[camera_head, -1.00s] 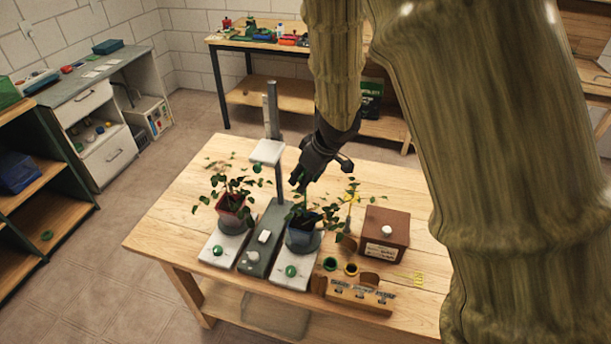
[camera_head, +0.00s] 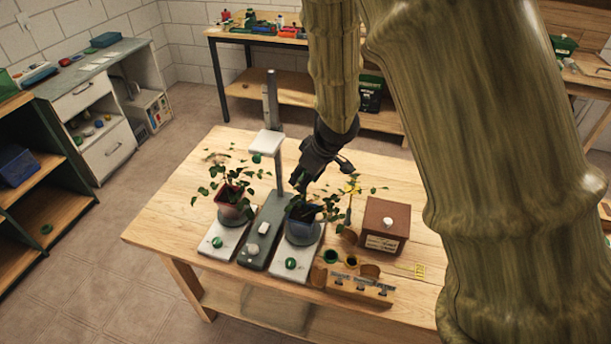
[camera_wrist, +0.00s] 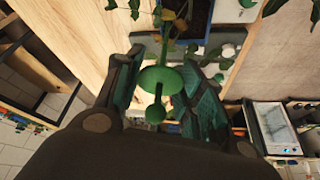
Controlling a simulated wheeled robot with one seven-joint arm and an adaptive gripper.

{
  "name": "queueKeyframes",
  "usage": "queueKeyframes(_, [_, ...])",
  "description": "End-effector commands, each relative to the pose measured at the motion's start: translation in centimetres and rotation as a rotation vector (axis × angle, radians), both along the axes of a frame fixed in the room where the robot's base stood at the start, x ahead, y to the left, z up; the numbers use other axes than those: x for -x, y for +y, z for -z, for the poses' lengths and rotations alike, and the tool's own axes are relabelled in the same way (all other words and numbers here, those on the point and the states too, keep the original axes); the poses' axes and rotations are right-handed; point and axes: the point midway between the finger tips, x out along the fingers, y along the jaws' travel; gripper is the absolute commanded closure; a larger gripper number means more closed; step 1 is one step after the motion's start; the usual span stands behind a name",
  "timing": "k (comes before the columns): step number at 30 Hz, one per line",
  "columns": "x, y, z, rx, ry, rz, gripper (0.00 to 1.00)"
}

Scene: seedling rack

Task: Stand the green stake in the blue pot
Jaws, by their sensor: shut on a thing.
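The blue pot (camera_head: 302,232) stands on the right white plate on the wooden table and holds a leafy plant. Part of the blue pot shows at the top of the wrist view (camera_wrist: 199,18). My gripper (camera_head: 298,183) is just above the blue pot, at its foliage. In the wrist view my gripper (camera_wrist: 166,88) is shut on the green stake (camera_wrist: 160,80), whose round disc and ball end show between the fingers. The stake points toward the pot. Its far end is hidden among leaves, so I cannot tell whether it touches the soil.
A red pot (camera_head: 233,207) with a plant stands to the left, beside a grey stand (camera_head: 264,240) with an upright post. A yellow-flowered plant (camera_head: 351,188), a brown box (camera_head: 386,227) and a wooden holder (camera_head: 357,287) are at right. The table's left end is clear.

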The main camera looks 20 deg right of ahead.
Motion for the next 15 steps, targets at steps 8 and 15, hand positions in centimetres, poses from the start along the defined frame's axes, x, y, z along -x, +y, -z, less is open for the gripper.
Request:
queueKeyframes(8, [0.00,0.00,-0.01,0.000,0.000,0.000,0.36])
queueKeyframes(15, [0.01,0.00,-0.02,0.000,0.000,0.000,0.36])
